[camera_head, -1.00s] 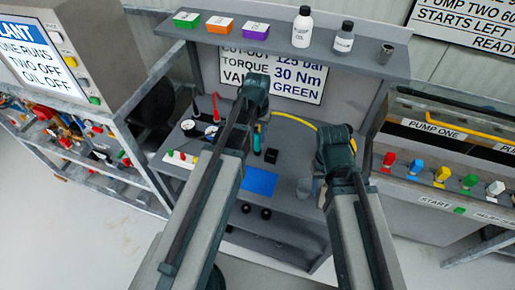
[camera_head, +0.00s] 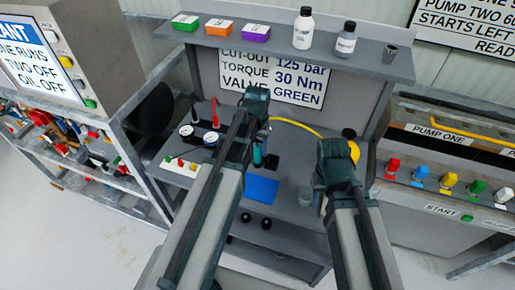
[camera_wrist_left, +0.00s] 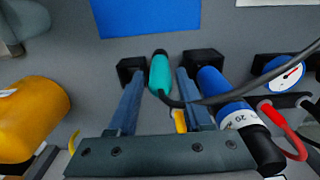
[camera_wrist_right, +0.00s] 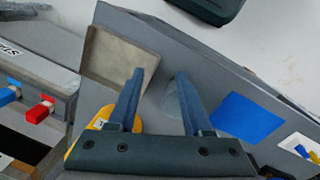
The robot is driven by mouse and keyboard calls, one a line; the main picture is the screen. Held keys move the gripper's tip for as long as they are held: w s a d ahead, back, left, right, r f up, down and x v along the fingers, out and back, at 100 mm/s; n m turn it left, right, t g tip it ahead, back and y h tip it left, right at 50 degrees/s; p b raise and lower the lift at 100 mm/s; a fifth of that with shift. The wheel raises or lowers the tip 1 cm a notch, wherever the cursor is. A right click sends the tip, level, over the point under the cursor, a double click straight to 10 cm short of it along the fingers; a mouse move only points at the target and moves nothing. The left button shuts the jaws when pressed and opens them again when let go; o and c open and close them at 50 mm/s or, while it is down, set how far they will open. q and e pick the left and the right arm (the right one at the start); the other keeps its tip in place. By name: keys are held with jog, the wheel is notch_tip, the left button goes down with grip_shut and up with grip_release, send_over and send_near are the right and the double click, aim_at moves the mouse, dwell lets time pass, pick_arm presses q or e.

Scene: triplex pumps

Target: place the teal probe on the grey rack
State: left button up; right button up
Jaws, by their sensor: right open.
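The teal probe (camera_head: 257,155) lies on the grey bench, partly hidden by my left arm in the head view. In the left wrist view the probe (camera_wrist_left: 160,73) shows between the fingers of my left gripper (camera_wrist_left: 159,78). That gripper is open, with gaps on both sides of the probe. A dark cable runs from its lower end to the right. My right gripper (camera_wrist_right: 158,72) is open and empty over the right part of the bench. A grey shelving unit (camera_head: 125,130) stands at the left; I cannot tell whether it is the grey rack.
A blue mat (camera_head: 261,190) lies clear. The upper shelf (camera_head: 300,52) overhangs the bench.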

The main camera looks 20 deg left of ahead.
pick_arm(q)
jog(key=shift+o, duration=0.5)
jog(key=shift+r, duration=0.1)
notch_tip(320, 180, up, 12)
jog(key=p, duration=1.2)
jog(key=s+d+m+y, duration=0.1)
jog(key=s+d+m, duration=0.2)
jog(key=s+d, duration=0.9)
jog(key=shift+s+d, duration=0.35)
jog(key=shift+s, duration=0.6)
notch_tip(320, 180, down, 3)
jog(key=b, duration=0.3)
jog(key=shift+c, duration=0.3)
